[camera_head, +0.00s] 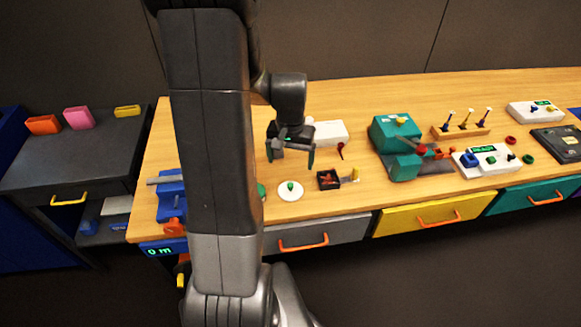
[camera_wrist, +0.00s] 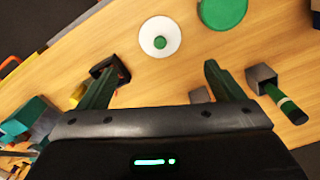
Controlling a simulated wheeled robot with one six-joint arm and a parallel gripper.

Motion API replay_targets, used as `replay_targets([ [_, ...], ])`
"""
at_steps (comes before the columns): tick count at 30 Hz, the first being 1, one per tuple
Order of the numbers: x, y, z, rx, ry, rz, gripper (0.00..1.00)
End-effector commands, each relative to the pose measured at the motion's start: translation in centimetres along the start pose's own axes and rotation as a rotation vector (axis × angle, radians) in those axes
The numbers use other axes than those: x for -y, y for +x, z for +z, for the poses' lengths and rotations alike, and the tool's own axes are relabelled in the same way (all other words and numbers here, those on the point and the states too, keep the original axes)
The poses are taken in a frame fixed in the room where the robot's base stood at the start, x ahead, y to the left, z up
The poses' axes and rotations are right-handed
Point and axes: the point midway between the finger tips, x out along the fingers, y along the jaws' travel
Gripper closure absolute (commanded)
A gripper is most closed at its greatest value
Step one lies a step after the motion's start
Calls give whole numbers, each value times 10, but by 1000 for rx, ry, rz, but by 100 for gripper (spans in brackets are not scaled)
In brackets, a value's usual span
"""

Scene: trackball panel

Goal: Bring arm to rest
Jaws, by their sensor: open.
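My gripper (camera_head: 291,156) hangs over the bench, left of its middle, with its fingers apart and nothing between them. In the wrist view the two green fingers (camera_wrist: 158,78) are spread, with bare wood showing between them. A white round disc with a green knob or ball in its middle (camera_head: 290,190) lies on the bench in front of the gripper. It also shows beyond the fingertips in the wrist view (camera_wrist: 160,37). My arm's large dark link covers part of the bench's left side in the head view.
A small black tray (camera_head: 327,180), a white box (camera_head: 330,132) and a teal machine (camera_head: 397,147) stand near the gripper. A green disc (camera_wrist: 222,12) and a green-banded cylinder (camera_wrist: 288,106) show in the wrist view. A dark side table (camera_head: 70,155) stands left.

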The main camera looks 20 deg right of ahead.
Motion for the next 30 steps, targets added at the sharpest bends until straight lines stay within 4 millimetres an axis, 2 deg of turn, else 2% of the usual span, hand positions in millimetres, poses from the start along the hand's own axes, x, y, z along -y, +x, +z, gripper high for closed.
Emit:
replay_targets([
  [6, 0, -7, 0, 1, 0, 0, 12],
  [17, 0, -3, 0, 3, 0, 0, 12],
  [20, 0, 6, 0, 4, 0, 1, 12],
  [30, 0, 58, 1, 5, 0, 1, 12],
])
